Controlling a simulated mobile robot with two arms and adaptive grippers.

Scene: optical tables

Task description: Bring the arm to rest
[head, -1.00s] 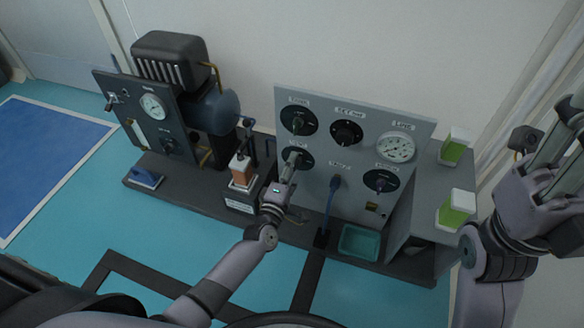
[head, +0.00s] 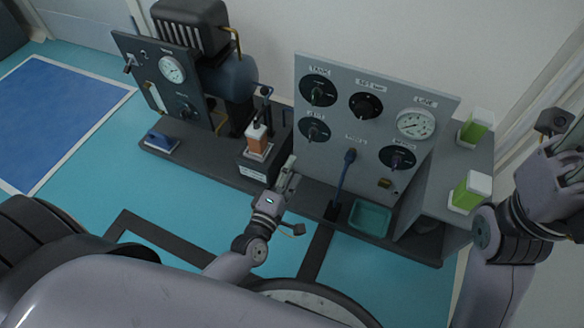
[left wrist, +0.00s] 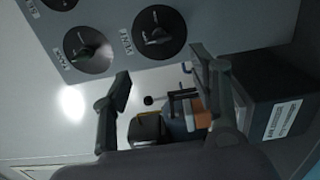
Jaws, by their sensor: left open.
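My left gripper (head: 289,174) is in front of the grey gauge panel (head: 300,85), just below its lower left knob (head: 314,129). It is open and holds nothing. In the left wrist view the two fingers (left wrist: 163,82) stand wide apart, with two panel knobs, one of them the knob marked VENT (left wrist: 159,31), beyond them. My right gripper (head: 568,145) is raised at the right edge of the head view. It is partly cut off, so its jaw state is unclear.
A compressor (head: 222,78) and a small stand with an orange-brown bottle (head: 257,140) are to the left. A blue lever (head: 345,180), a teal tray (head: 370,217) and two green-white containers (head: 470,192) are to the right. The floor in front is open.

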